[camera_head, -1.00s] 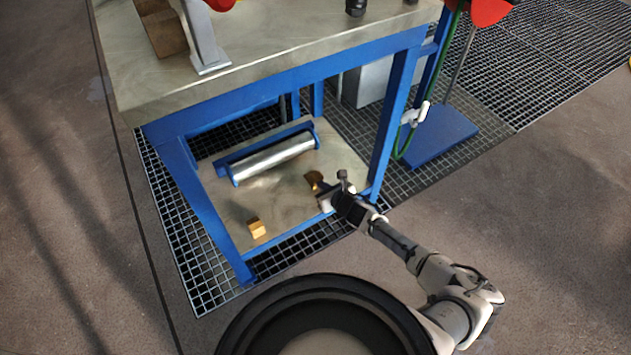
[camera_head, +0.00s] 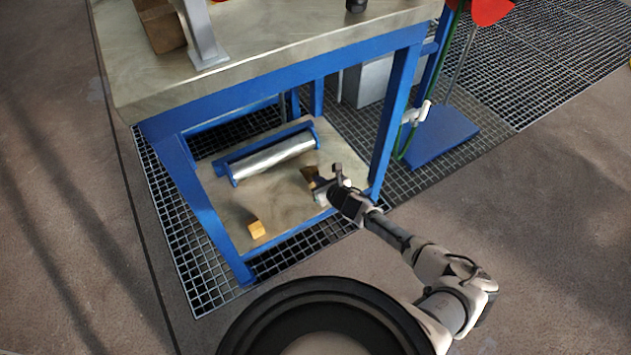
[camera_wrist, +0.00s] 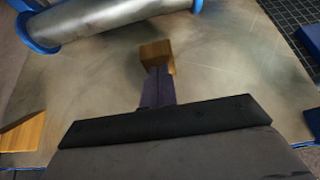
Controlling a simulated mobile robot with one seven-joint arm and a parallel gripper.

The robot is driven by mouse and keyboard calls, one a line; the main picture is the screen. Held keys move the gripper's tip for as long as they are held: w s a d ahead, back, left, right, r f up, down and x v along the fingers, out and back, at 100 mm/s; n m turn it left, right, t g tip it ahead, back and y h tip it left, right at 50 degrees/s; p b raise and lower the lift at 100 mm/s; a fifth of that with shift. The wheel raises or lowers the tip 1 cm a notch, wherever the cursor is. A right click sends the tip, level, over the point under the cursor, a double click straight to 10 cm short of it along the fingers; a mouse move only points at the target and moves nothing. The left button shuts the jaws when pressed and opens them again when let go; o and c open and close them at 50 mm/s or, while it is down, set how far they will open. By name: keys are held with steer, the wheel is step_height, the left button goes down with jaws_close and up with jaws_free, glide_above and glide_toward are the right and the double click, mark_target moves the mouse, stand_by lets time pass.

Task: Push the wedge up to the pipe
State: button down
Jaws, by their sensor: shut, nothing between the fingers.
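The pipe (camera_head: 275,158) is a silver cylinder lying in a blue cradle on the lower shelf. It also shows at the top of the wrist view (camera_wrist: 120,15). One wooden wedge (camera_head: 311,174) is at the tip of my gripper (camera_head: 319,186), on the pipe's side of it and apart from the pipe. In the wrist view this wedge (camera_wrist: 156,54) sits right at the end of my shut fingers (camera_wrist: 159,74), which seem to touch its near face. A second wooden wedge (camera_head: 257,229) lies near the shelf's front edge, also at the left in the wrist view (camera_wrist: 22,134).
The shelf (camera_head: 240,203) is bare between the wedges and the pipe. The tabletop (camera_head: 270,45) overhangs the shelf. Floor grating surrounds the frame.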

mark_target(314, 173)
steer(key=shift+w+a+b, duration=0.5)
steer(key=shift+w+a, duration=0.1)
steer(key=shift+w, duration=0.25)
steer(key=shift+w+a+b, duration=0.5)
steer(key=shift+w+a, duration=0.15)
steer(key=shift+w, duration=0.2)
steer(key=shift+w+a+b, duration=0.5)
steer(key=shift+w+a, duration=0.1)
steer(key=shift+w, duration=0.25)
stand_by(0.4)
steer(key=shift+s+d+r+p, duration=0.1)
steer(key=shift+s+d+p, duration=0.55)
steer(key=shift+s, duration=0.3)
steer(key=shift+s+d+p, duration=0.4)
steer(key=shift+s+d, duration=0.3)
steer(key=shift+s, duration=0.25)
steer(key=shift+s+d+p, duration=0.35)
steer(key=shift+s+d, duration=0.35)
steer(key=shift+s, duration=0.25)
